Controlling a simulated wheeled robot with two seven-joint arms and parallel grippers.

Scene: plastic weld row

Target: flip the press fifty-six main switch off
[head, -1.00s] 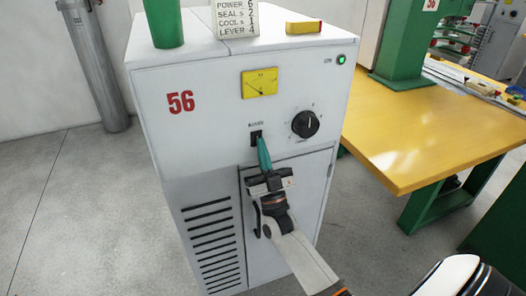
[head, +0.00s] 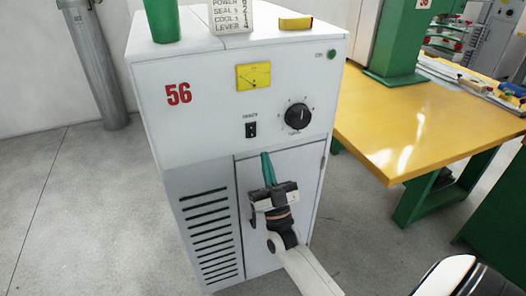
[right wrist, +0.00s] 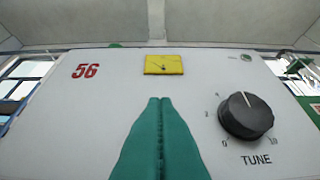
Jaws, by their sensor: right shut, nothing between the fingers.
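The press cabinet marked 56 (head: 178,94) is a white box in the middle of the head view. Its black main switch (head: 251,130) sits on the front panel, below the yellow meter (head: 254,77) and left of the black tune knob (head: 298,116). The green lamp (head: 332,54) at the upper right looks dark. My right gripper (head: 267,156), with green fingers, is shut and empty, below the switch and apart from it. In the right wrist view, the shut fingers (right wrist: 160,102) point at the panel and the switch is hidden. My left gripper is not in view.
A yellow table (head: 400,130) stands close on the right. A grey pipe (head: 97,70) stands behind left. Floor on the left is clear.

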